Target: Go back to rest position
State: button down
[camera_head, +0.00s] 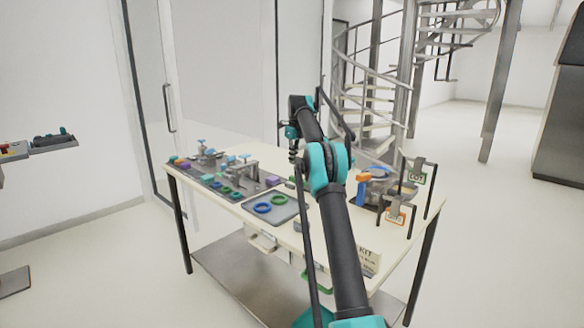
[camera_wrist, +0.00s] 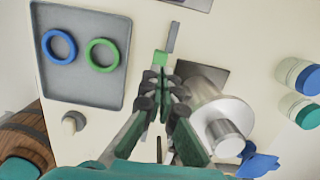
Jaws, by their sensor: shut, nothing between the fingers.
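My gripper (camera_wrist: 162,92) points down over the pale tabletop in the wrist view, its dark fingers close together with nothing held between them. A grey metal cylinder with a wide rim (camera_wrist: 218,118) stands just right of the fingers. A small green piece (camera_wrist: 160,58) lies just beyond the fingertips. In the head view my arm reaches forward over the table (camera_head: 232,206); the fingers are mostly hidden there, so their height above the table is hard to judge.
A grey tray (camera_wrist: 82,92) holds a blue ring (camera_wrist: 59,46) and a green ring (camera_wrist: 101,54), left of my gripper. Two jars with blue (camera_wrist: 308,79) and green (camera_wrist: 306,116) parts stand at the right. Floor beyond is clear.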

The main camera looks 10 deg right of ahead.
jog(key=shift+s+r, duration=0.1)
jog(key=shift+r, duration=0.5)
jog(key=s+a+f+n+t, duration=0.1)
jog(key=s+f+n, duration=0.3)
jog(key=s+n, duration=0.5)
jog(key=s+a+f+n+t, duration=0.1)
jog(key=s+f+n+t, duration=0.2)
jog(key=s+n, duration=0.7)
jog(key=s+a+f+n+t, duration=0.1)
jog(key=s+f+n, duration=0.6)
jog(key=s, duration=2.1)
jog(key=shift+s+a+f+n+t+h, duration=0.1)
jog(key=shift+a+n+t+h, duration=0.15)
jog(key=shift+n, duration=0.5)
jog(key=shift+s+a+f+n+t+h, duration=0.15)
jog(key=shift+n+t, duration=0.2)
jog(key=shift+n, duration=0.4)
jog(key=s+f+g, duration=0.3)
jog(key=s+f, duration=0.4)
jog(key=s, duration=0.4)
jog(key=shift+s, duration=0.4)
jog(key=c, duration=2.3)
grip_release()
jog(key=shift+d+r, duration=0.1)
